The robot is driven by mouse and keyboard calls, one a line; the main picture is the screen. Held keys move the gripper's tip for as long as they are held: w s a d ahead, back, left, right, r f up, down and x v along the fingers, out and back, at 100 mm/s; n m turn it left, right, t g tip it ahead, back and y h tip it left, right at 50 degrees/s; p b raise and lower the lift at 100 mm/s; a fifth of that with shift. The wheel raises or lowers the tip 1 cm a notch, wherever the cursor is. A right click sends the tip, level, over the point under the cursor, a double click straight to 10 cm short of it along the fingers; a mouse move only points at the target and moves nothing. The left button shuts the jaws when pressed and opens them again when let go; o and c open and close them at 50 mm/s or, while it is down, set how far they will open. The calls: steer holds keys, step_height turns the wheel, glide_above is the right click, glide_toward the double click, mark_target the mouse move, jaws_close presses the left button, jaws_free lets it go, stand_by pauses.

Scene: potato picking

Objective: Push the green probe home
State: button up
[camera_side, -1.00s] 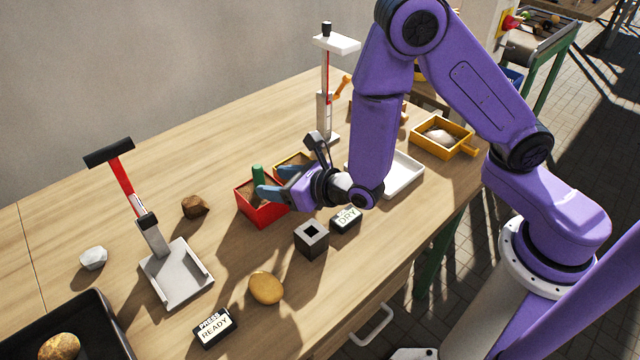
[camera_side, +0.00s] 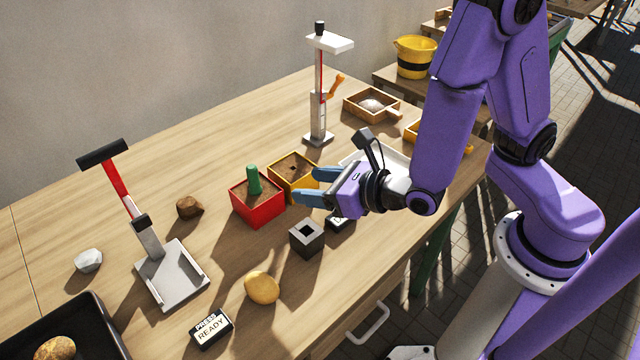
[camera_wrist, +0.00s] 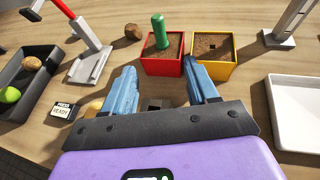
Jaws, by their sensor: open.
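The green probe (camera_side: 254,180) stands upright in the soil of a red box (camera_side: 258,212), with its upper part showing above the rim. In the wrist view the green probe (camera_wrist: 160,31) and red box (camera_wrist: 163,66) lie ahead of my fingers. My gripper (camera_side: 306,187) is open and empty, to the right of the red box in the side view and apart from the probe. Its two blue fingers show spread in the wrist view (camera_wrist: 162,90). How deep the probe sits is hidden by the soil.
A yellow box (camera_side: 298,193) of soil with a small hole adjoins the red box. A dark square block (camera_side: 306,239) with a hole, a yellow potato (camera_side: 262,288) and a "PRESS READY" sign (camera_side: 211,329) stand nearer. A grey press (camera_side: 172,275) is left; a white tray (camera_wrist: 298,110) is right.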

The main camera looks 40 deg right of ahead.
steer(key=shift+s+d+r, duration=0.1)
steer(key=shift+s, duration=0.25)
steer(key=s+d+r+m+g+h, duration=0.2)
steer(key=d+m+h, duration=0.2)
steer(key=d+m, duration=0.4)
steer(key=s+d+r+m+g+h, duration=0.2)
steer(key=d+m+g+h, duration=0.1)
steer(key=d+m+h, duration=0.3)
steer(key=s+r+m+g+y, duration=0.2)
steer(key=s+m+g+y, duration=0.4)
steer(key=s+m, duration=0.6)
steer(key=shift+s+a+r+g+y, duration=0.15)
steer(key=shift+s+a+g+y, duration=0.2)
steer(key=shift+s+g, duration=0.7)
